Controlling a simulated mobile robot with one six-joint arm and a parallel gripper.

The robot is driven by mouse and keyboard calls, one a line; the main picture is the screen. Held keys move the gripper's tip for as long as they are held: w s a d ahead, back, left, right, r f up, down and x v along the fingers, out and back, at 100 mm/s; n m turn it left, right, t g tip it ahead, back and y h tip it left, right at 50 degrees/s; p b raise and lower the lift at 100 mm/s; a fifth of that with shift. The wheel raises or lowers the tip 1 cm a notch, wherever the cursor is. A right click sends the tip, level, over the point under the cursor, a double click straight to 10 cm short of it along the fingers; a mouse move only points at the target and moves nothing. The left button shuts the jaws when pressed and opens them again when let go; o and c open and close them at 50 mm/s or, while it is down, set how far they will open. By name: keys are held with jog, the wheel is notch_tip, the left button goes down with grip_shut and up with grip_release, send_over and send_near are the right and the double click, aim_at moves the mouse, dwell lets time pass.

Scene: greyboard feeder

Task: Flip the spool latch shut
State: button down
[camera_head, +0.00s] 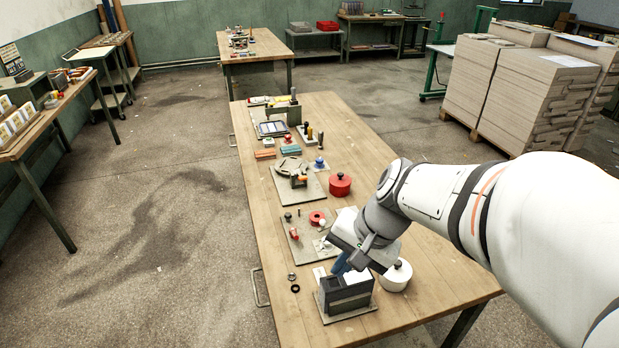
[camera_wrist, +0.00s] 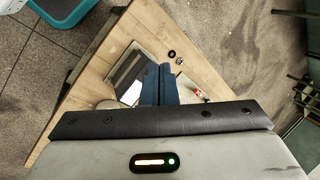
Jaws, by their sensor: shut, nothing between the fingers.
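The red spool (camera_head: 317,218) sits on a grey board in the middle of the table. A small red-handled piece (camera_head: 294,234), which looks like the spool latch, is on the same board, left of and nearer than the spool. Its red tip shows small in the wrist view (camera_wrist: 197,94); whether it stands open or shut is too small to tell. My gripper (camera_head: 341,266) has blue fingers, shut and empty, pointing down between that board and the dark grey box. The fingers also show in the wrist view (camera_wrist: 160,82). My wrist hides part of the board's right side.
The dark grey box (camera_head: 347,297) with white sheets stands close beside my fingers. A white lidded pot (camera_head: 397,275) is right of it. A black ring (camera_head: 295,288) and a nut (camera_head: 291,276) lie left. A red pot (camera_head: 340,185) stands farther back.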

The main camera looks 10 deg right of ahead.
jog(key=w+d+f+m+t+y+b, duration=0.1)
jog(key=w+d+f+m+t+b, duration=0.1)
jog(key=w+d+f+m+t, duration=0.2)
jog(key=w+d+f+m+t+y+b, duration=0.2)
jog(key=w+d+f+m+t, duration=0.2)
jog(key=w+d+f+m, duration=0.5)
jog(key=w+f+m, duration=0.2)
jog(key=w+m, duration=0.5)
jog(key=m, duration=0.2)
jog(key=shift+f+y, duration=0.3)
jog(key=shift+f, duration=0.05)
jog(key=x, duration=0.4)
jog(key=p+x, duration=0.1)
jog(key=x, duration=0.4)
jog(key=r+p+x, duration=0.1)
jog(key=x, duration=0.4)
jog(key=shift+w+a+r, duration=0.1)
jog(key=shift+w+r, duration=0.05)
jog(key=shift+w, duration=0.1)
jog(key=shift+w+m+t+b, duration=0.1)
jog(key=shift+m+t+b, duration=0.2)
jog(key=shift+m+b, duration=0.1)
